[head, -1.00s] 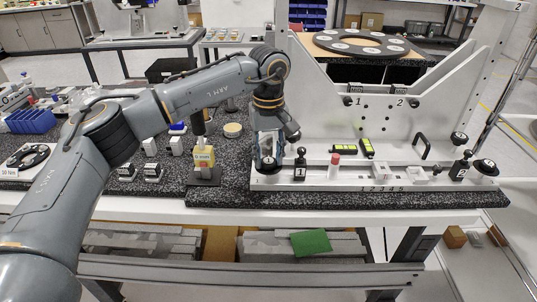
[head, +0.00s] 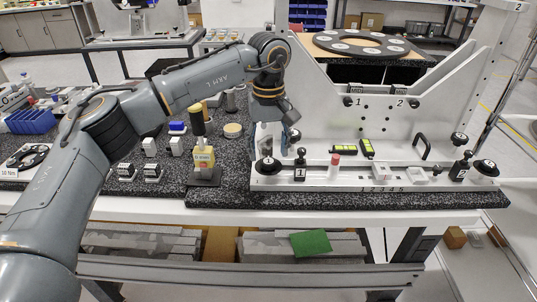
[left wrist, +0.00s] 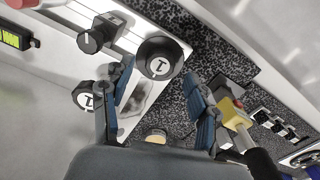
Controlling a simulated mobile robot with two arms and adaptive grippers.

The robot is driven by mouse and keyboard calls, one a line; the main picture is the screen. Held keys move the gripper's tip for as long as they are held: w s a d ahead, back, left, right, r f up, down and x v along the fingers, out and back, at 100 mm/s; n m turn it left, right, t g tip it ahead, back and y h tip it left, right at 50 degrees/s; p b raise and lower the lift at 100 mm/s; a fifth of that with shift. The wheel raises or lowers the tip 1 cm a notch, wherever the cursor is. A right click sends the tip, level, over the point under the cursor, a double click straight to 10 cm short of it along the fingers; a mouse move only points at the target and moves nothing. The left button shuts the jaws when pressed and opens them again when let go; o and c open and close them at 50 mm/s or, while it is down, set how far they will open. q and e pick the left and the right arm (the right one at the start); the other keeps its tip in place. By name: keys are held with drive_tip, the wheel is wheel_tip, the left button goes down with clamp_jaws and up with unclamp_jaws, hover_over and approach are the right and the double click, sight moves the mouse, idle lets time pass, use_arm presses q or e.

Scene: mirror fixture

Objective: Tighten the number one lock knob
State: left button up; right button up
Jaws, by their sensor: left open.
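A round black knob with a white face marked 1 sits on the left end of the fixture base (head: 267,166). In the left wrist view this knob (left wrist: 160,60) lies just past the fingertips, roughly between them. A small black knob on a post (head: 300,158) stands to the right, above a label 1. My left gripper (head: 272,148) is open and empty, pointing down above the base knob and apart from it. My right gripper is not in view.
A yellow item on a black stand (head: 204,160) is left of the gripper. The upright plate rises close behind the knobs.

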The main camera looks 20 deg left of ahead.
sight(269, 161)
use_arm(q)
wheel_tip(269, 161, up, 10)
drive_tip(key=shift+f, duration=0.15)
drive_tip(key=shift+f, duration=0.1)
idle(0.3)
